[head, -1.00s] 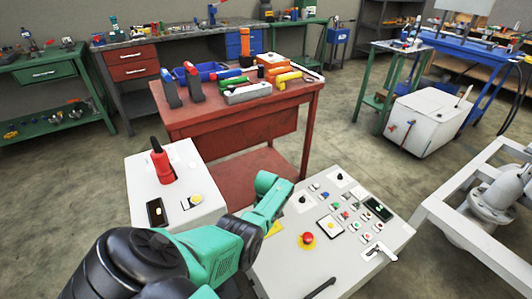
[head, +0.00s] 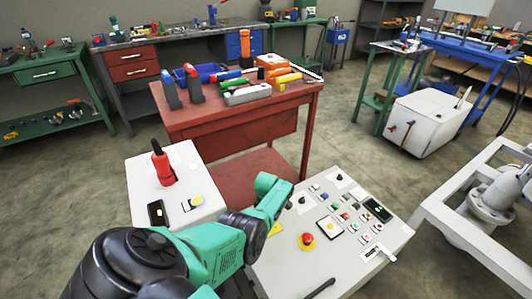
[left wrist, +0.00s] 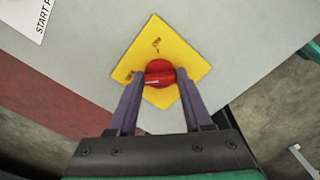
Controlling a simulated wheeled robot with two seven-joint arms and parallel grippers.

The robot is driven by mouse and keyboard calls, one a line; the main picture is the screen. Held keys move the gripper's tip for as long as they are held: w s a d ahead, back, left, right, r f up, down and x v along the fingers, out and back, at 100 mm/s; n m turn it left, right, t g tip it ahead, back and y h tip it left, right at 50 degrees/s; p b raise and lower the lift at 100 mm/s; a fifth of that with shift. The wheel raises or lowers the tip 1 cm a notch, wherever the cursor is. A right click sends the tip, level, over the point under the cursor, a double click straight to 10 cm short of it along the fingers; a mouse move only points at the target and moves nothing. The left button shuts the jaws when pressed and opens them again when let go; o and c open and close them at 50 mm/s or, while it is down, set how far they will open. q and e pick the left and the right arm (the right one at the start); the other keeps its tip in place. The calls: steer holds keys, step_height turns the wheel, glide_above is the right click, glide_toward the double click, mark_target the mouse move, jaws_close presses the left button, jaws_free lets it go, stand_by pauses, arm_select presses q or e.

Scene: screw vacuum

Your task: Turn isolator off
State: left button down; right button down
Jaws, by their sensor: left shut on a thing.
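The isolator is a round red knob (left wrist: 159,73) on a yellow diamond-shaped plate (left wrist: 186,52) on the grey face of a panel. My left gripper (left wrist: 159,82) has its two fingers shut on the red knob, one on each side. A pale line shows across the lower part of the knob. In the head view my left arm (head: 220,255) reaches over the left edge of the control console (head: 290,270). It hides the gripper and the knob, and only a bit of yellow plate shows beside it. My right gripper is not in view.
The console top carries a red emergency button (head: 307,239) and several small buttons. A grey box (head: 140,185) with a red-handled device (head: 162,165) stands to the left. A red workbench (head: 230,125) with tools stands behind. A white frame (head: 465,235) is at the right.

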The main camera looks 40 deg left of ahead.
arm_select(q)
steer(key=shift+a, duration=0.1)
stand_by(0.3)
steer(key=shift+c, duration=1.6)
jaws_free()
step_height(320, 180, up, 6)
steer(key=p, duration=0.4)
step_height(320, 180, up, 9)
steer(key=p, duration=0.3)
steer(key=shift+f+p, duration=0.2)
steer(key=shift+p, duration=0.1)
steer(key=shift+s, duration=0.1)
